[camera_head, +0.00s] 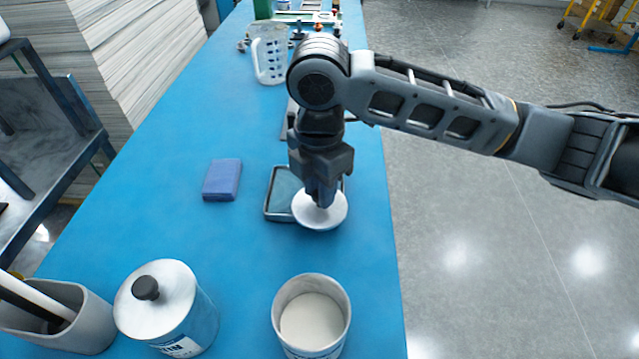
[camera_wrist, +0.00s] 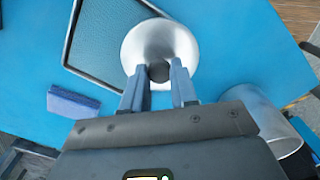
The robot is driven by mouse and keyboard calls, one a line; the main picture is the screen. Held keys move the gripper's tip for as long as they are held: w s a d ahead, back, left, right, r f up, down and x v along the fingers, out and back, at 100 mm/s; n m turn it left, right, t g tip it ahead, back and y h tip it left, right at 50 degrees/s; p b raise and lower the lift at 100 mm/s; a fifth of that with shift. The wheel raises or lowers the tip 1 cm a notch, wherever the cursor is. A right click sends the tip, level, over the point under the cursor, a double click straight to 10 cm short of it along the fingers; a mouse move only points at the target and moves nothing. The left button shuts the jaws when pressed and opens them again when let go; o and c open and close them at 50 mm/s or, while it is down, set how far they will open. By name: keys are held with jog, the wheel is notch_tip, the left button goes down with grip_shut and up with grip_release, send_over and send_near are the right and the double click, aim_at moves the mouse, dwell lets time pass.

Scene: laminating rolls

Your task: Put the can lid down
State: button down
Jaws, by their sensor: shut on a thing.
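The can lid (camera_head: 322,216) is a round, pale metal disc. My gripper (camera_head: 322,195) points down and is shut on its knob. In the wrist view the lid (camera_wrist: 160,47) shows between the fingertips of my gripper (camera_wrist: 159,78), with the dark knob between them. The lid is over the right front part of a dark-rimmed tray (camera_head: 268,207); I cannot tell whether it touches the tray. An open can (camera_head: 311,318) with pale contents stands at the front, nearer the camera than the lid.
A closed can with a black knob (camera_head: 160,305) and a grey holder (camera_head: 70,325) stand at the front left. A blue block (camera_head: 222,180) lies left of the tray. A clear jug (camera_head: 269,55) stands farther back. The blue table (camera_head: 200,230) is bare between the block and the closed can.

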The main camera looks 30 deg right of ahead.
jog(key=shift+f+b, duration=0.3)
jog(key=shift+f, duration=0.05)
jog(key=c, duration=0.9)
grip_release()
jog(key=shift+r, duration=0.1)
notch_tip(320, 180, up, 13)
jog(key=shift+f, duration=0.2)
